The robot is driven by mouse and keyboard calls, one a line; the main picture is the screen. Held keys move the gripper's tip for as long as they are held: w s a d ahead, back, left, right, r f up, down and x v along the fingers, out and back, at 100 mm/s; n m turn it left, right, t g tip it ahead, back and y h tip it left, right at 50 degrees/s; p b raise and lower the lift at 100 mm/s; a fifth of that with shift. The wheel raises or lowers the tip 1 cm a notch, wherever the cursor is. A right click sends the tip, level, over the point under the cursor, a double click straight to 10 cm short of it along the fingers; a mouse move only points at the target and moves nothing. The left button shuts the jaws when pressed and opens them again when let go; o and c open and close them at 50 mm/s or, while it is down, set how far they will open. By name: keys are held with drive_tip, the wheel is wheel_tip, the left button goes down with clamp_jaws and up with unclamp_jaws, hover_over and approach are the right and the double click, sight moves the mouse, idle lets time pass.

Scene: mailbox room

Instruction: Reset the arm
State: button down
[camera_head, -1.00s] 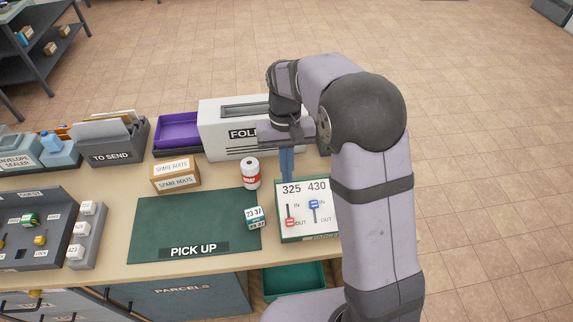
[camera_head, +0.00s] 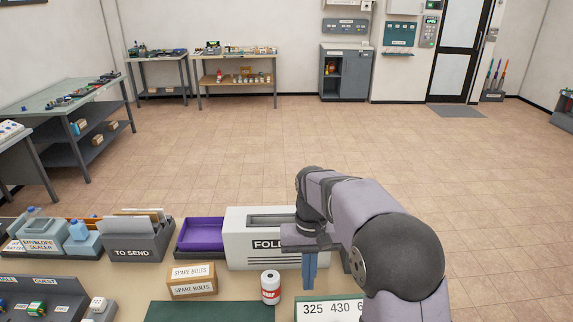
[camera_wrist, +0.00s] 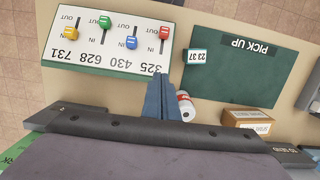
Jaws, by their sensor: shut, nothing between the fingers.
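My gripper (camera_head: 309,272) hangs from my folded arm in front of the white folder box (camera_head: 262,255), above the desk. Its blue fingers (camera_wrist: 162,98) point down, closed together with nothing between them. In the wrist view the fingers lie just below the numbered slider panel (camera_wrist: 112,42), apart from it as far as I can tell. The panel has yellow, green, blue and red sliders marked IN and OUT. Only the panel's top edge shows in the head view.
A white roll (camera_head: 270,287) with a red label stands by my fingers. A spare bolts box (camera_head: 192,281), a TO SEND tray (camera_head: 143,247) and a purple tray (camera_head: 203,236) line the desk. The green PICK UP mat (camera_wrist: 238,75) holds a small numbered block (camera_wrist: 197,56). Open floor lies beyond.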

drive_tip(key=shift+n+t, duration=0.4)
drive_tip(key=f, duration=0.5)
drive_tip(key=shift+s+d+f, duration=0.1)
drive_tip(key=shift+s+d, duration=0.1)
drive_tip(key=shift+s, duration=0.2)
drive_tip(key=s+f, duration=0.1)
drive_tip(key=s+d+f, duration=0.1)
drive_tip(key=s, duration=0.1)
drive_tip(key=s+f, duration=0.1)
drive_tip(key=s, duration=0.1)
drive_tip(key=shift+d, duration=0.15)
drive_tip(key=shift+s+d+r+m, duration=0.3)
drive_tip(key=shift+s+d+r, duration=0.8)
drive_tip(key=shift+s, duration=2.25)
drive_tip(key=shift+s+d+r+m, duration=0.3)
drive_tip(key=shift+s+d, duration=1.55)
drive_tip(key=shift+s, duration=1.45)
wheel_tip(320, 180, down, 11)
drive_tip(key=b, duration=1)
drive_tip(key=shift+t+b, duration=0.3)
drive_tip(key=shift+t, duration=0.1)
drive_tip(key=shift+r, duration=0.15)
